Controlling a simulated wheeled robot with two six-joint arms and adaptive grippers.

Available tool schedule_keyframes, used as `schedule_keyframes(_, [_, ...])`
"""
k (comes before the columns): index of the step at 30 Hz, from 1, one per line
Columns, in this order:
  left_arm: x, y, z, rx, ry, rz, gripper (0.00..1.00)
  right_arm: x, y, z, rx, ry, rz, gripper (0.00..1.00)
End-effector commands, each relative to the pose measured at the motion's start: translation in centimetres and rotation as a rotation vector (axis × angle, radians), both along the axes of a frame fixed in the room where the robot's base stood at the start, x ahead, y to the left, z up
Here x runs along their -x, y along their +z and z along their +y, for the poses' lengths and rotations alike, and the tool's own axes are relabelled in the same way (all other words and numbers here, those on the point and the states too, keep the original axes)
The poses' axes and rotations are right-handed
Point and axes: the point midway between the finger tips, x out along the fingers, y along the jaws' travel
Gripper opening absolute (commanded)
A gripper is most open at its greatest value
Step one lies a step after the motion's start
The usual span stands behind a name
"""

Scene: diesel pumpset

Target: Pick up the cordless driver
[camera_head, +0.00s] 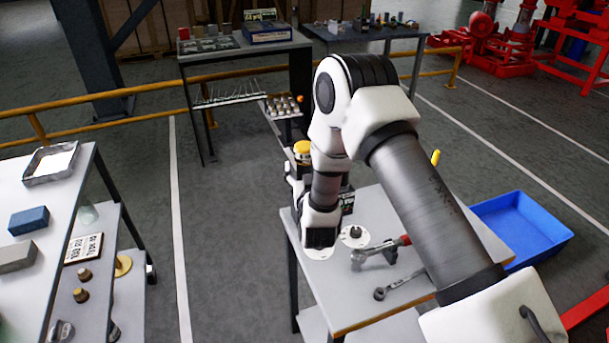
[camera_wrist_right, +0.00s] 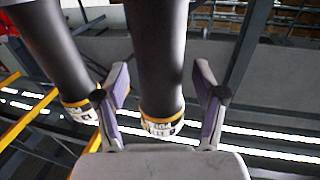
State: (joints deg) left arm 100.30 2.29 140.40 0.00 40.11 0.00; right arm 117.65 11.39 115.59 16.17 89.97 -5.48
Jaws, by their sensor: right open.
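I cannot tell whether either is touched. In the head view a yellow-topped dark object (camera_head: 302,147) stands behind my right wrist, partly hidden. I cannot tell for sure which thing is the cordless driver. My left gripper is not in view.
A flange disc (camera_head: 354,236), a red-handled tool (camera_head: 381,250) and a wrench (camera_head: 398,284) lie on the small table. A blue bin (camera_head: 522,231) is on the floor to its right. A shelved bench (camera_head: 40,280) is at left; yellow rails (camera_head: 110,122) cross behind.

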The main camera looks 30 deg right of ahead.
Motion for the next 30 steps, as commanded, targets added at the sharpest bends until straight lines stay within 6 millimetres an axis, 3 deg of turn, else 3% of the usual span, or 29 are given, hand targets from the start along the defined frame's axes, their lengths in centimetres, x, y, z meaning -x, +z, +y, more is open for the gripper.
schedule_keyframes(5, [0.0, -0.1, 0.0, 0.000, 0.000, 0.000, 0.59, -0.1, -0.1, 0.0, 0.000, 0.000, 0.001, 0.70])
schedule_keyframes(11, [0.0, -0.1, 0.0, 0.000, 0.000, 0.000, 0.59, -0.1, -0.1, 0.0, 0.000, 0.000, 0.000, 0.03])
schedule_keyframes(12, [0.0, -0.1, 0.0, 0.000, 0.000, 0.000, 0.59, -0.1, -0.1, 0.0, 0.000, 0.000, 0.000, 0.00])
schedule_keyframes(23, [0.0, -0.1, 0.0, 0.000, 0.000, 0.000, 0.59, -0.1, 0.3, 0.0, 0.001, 0.000, -0.002, 0.00])
schedule_keyframes(30, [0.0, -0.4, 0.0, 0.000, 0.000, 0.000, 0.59, -0.1, 3.1, 0.0, 0.000, 0.000, -0.007, 0.00])
